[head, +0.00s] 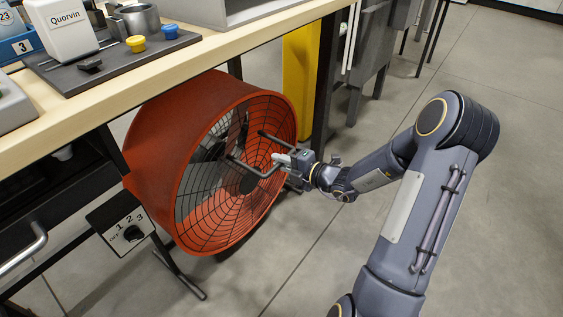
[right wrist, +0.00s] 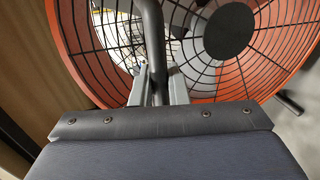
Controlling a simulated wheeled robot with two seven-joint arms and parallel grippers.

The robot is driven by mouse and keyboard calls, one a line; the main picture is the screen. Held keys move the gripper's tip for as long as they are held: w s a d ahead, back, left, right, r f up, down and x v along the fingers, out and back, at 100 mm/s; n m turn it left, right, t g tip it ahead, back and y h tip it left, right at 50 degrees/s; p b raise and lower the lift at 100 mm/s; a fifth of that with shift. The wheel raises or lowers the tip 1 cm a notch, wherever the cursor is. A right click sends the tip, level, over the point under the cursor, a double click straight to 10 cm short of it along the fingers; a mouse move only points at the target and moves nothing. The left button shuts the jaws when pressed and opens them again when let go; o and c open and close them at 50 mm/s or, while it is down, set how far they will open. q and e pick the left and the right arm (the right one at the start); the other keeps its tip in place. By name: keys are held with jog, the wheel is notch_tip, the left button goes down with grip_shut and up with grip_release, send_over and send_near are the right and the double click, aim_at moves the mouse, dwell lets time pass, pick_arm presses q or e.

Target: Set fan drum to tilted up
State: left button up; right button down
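The fan drum (head: 165,150) is a large orange-red cylinder with a black wire grille, standing on a dark floor stand under the table edge. Its grille side faces right, towards my right arm; its exact tilt is hard to judge. A dark bar handle (head: 249,169) sticks out from the grille. My right gripper (head: 284,160) is at the outer part of this handle. In the right wrist view, the handle bar (right wrist: 153,40) runs down between the two grey fingers (right wrist: 158,88), which are closed against its sides. The drum rim and grille fill the background there. My left gripper is not in view.
A wooden-topped table (head: 225,47) overhangs the drum, with a white Quorvin device (head: 62,30) and small lidded pots on it. A dial box (head: 122,222) sits left of the drum. A yellow post (head: 300,68) stands behind. Floor at right is clear.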

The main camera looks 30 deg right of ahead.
jog(key=w+a+r+g+p, duration=0.2)
jog(key=w+r+p, duration=0.4)
jog(key=p, duration=0.7)
notch_tip(320, 180, up, 2)
jog(key=shift+w+a+r+h+p, duration=0.1)
jog(key=shift+w+a+h+p, duration=0.05)
jog(key=shift+a+h+p, duration=0.2)
jog(key=c, duration=1.5)
grip_release()
